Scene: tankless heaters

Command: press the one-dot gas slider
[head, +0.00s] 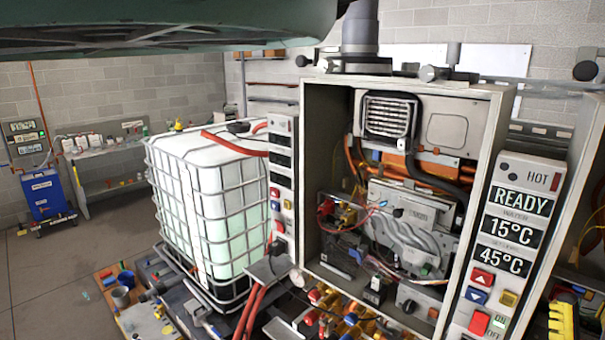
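No slider marked with one dot can be made out in the head view. The open heater cabinet (312,190) stands right of centre, with pipes, wiring and boxes showing inside. On its right, a tilted control panel (511,235) shows READY, 15°C and 45°C. Below these displays are a red up button (481,279), a blue down button (476,296), a yellow button (508,299), a red control (479,322) and a green ON label (501,321). A narrower panel (283,170) with dark displays and small coloured buttons is left of the cabinet. My gripper is not in view.
A caged white tank (205,215) stands left of the cabinet. Red and yellow valves (335,310) crowd the area below the cabinet. A low bench with loose items (130,300) is at front left. A blue machine (47,195) stands far left, with open floor before it.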

